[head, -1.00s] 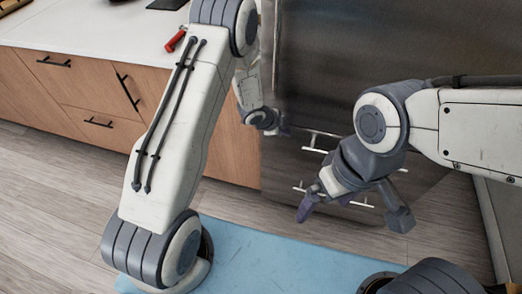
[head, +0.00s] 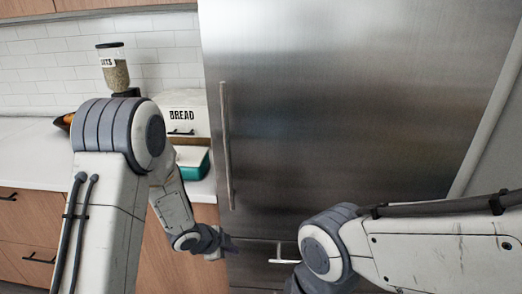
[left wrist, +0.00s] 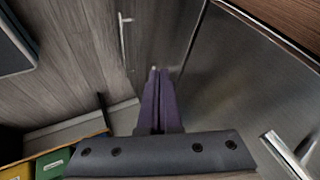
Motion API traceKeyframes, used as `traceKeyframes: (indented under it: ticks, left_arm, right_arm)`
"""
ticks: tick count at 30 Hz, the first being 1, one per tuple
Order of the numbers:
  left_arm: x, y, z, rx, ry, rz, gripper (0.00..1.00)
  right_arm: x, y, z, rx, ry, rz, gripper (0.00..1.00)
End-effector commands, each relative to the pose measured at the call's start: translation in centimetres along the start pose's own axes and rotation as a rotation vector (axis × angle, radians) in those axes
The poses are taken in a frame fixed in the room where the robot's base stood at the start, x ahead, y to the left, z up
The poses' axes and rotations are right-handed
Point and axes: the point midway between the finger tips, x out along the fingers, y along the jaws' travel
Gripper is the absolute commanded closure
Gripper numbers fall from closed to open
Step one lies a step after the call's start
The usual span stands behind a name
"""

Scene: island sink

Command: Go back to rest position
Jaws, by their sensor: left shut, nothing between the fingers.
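My left arm comes up from the lower left in the head view, bends at a grey joint and hangs down on the far side. My left gripper (head: 228,243) is in front of the steel refrigerator (head: 350,110), near its lower left part. In the left wrist view its two purple fingers (left wrist: 158,95) lie together, shut with nothing between them. My right arm (head: 430,250) enters from the right and bends at a grey joint at the bottom. My right gripper is below the picture's edge.
The refrigerator has a long upright handle (head: 227,145) and a lower drawer handle (head: 284,258). The white counter (head: 35,165) at left carries a bread box (head: 188,108), a jar (head: 113,70) and a teal container (head: 195,165). Wooden drawers (head: 25,235) are below.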

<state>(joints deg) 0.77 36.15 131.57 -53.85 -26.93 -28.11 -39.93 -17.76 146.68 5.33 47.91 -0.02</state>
Motion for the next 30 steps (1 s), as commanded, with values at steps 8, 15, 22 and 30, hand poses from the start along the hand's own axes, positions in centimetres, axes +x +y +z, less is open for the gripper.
traceKeyframes:
  ticks: [8,15,22,30]
  left_arm:
    - [-10.0,-0.1,-6.5,-0.258,-0.252,-0.037,1.00]
    - [-21.4,8.6,-12.1,-0.625,-0.412,0.082,1.00]
    - [-27.8,15.8,-14.2,-0.797,-0.494,0.247,1.00]
    - [-28.7,17.0,-14.4,-0.819,-0.511,0.278,1.00]
  right_arm:
    - [-2.9,-0.2,-0.2,0.000,0.000,0.000,0.00]
    - [-5.2,-0.4,-0.3,0.000,0.000,0.000,0.00]
    - [-6.2,-0.5,-0.3,0.000,0.000,0.000,0.00]
    - [-6.2,-0.5,-0.3,0.000,0.000,0.000,0.00]
